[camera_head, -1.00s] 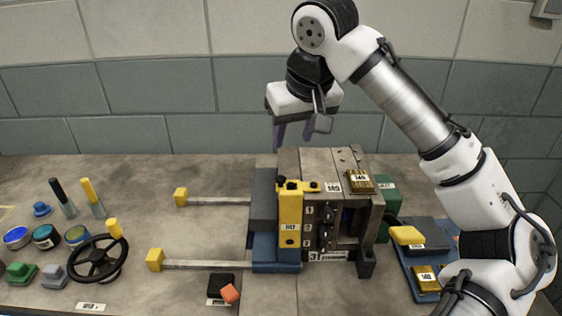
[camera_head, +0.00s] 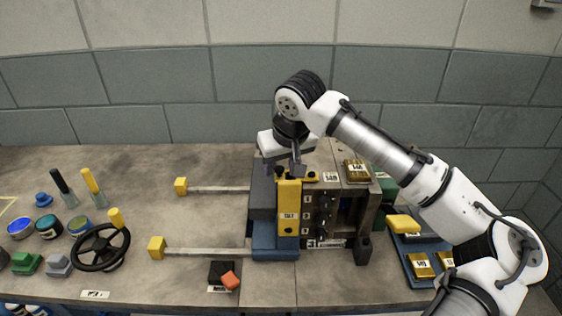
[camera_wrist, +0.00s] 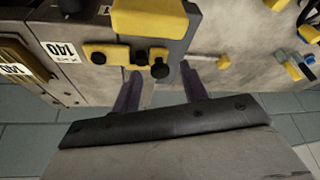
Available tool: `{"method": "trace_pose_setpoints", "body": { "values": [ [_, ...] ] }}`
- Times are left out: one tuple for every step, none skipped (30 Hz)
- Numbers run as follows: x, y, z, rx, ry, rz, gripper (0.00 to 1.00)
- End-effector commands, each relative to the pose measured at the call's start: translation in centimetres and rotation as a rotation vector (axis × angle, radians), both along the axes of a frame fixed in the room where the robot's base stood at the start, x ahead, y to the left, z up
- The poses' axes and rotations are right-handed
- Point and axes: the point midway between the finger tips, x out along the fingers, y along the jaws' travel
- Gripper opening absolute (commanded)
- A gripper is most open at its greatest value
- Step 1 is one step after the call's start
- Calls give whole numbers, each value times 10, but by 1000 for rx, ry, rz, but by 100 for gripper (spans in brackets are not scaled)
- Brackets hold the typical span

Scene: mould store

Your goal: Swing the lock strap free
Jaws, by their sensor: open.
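The lock strap (camera_wrist: 120,54) is a yellow bar with black knobs, lying across the top of the mould (camera_head: 327,200). In the head view only a bit of the strap (camera_head: 311,176) shows beside my wrist. My gripper (camera_wrist: 161,70) is open, with its two dark purple fingers apart. In the wrist view the fingertips lie either side of the strap's end knob (camera_wrist: 159,70); I cannot tell whether they touch it.
A yellow upright block (camera_head: 289,222) stands on the mould's front. Brass blocks (camera_head: 356,169) sit on top and in a blue tray (camera_head: 412,278) at right. Two yellow-ended rods (camera_head: 205,252) stick out left. A black handwheel (camera_head: 100,247) stands farther left, with bare bench between.

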Motion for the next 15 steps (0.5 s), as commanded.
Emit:
{"method": "trace_pose_setpoints", "body": {
  "values": [
    [0,0,0,0,0,0,44],
    [0,0,0,0,0,0,44],
    [0,0,0,0,0,0,44],
    [0,0,0,0,0,0,44],
    [0,0,0,0,0,0,42],
    [0,0,0,0,0,0,37],
    [0,0,0,0,0,0,33],
    [0,0,0,0,0,0,29],
    [0,0,0,0,0,0,24],
    [0,0,0,0,0,0,20],
    [0,0,0,0,0,0,16],
    [0,0,0,0,0,0,11],
    [0,0,0,0,0,0,7],
    [0,0,0,0,0,0,3],
    [0,0,0,0,0,0,0]
  ]
}}
